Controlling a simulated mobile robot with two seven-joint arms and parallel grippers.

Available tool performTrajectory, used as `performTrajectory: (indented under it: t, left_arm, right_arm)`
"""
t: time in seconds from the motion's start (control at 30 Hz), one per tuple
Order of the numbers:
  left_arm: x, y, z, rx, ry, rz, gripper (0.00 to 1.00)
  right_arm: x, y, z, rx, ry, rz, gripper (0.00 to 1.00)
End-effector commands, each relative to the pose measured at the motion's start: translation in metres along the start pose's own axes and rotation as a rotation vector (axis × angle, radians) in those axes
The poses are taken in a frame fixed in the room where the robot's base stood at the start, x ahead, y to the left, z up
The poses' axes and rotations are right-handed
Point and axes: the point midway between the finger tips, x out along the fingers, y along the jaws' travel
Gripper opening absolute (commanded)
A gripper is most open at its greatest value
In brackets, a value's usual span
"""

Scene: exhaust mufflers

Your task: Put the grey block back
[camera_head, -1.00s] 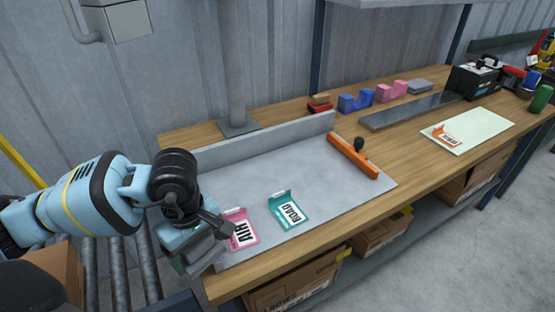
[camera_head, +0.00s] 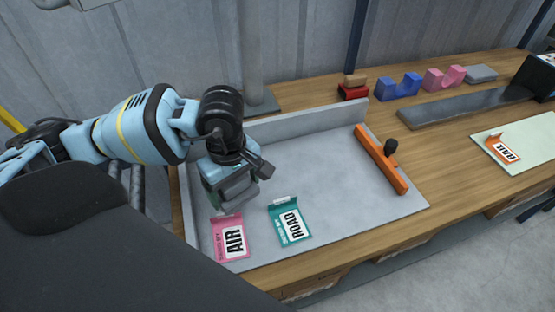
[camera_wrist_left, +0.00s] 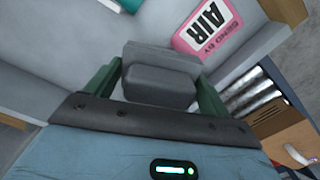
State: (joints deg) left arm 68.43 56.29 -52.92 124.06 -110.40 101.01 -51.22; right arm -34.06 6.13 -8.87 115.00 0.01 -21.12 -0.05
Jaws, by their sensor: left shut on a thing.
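My left gripper (camera_head: 238,197) is over the grey tray (camera_head: 310,165), above the pink AIR card (camera_head: 230,238) in the head view. Its green fingers (camera_wrist_left: 158,88) are shut on a grey block (camera_wrist_left: 162,60) in the left wrist view. In the head view the block is partly hidden by the gripper, and I cannot tell whether it touches the tray. My right gripper is not in view.
A teal ROAD card (camera_head: 290,222) lies beside the AIR card. An orange bar (camera_head: 380,160) with a black knob lies at the tray's right. Behind stand a red block (camera_head: 353,91), blue cradle (camera_head: 398,87), pink cradle (camera_head: 444,78) and flat grey piece (camera_head: 481,74).

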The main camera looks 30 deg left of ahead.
Motion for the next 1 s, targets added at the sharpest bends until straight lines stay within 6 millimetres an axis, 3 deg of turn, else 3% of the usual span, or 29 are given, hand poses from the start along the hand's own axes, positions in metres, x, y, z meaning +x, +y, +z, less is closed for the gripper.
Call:
performTrajectory:
  t: [0.7,1.0]
  left_arm:
    - [0.010,0.124,-0.035,-0.001,-0.001,0.002,0.53]
    - [0.013,0.147,-0.042,0.001,0.000,0.001,0.53]
  right_arm:
    - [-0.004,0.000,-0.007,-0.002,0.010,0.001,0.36]
    - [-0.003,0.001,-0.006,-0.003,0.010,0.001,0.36]
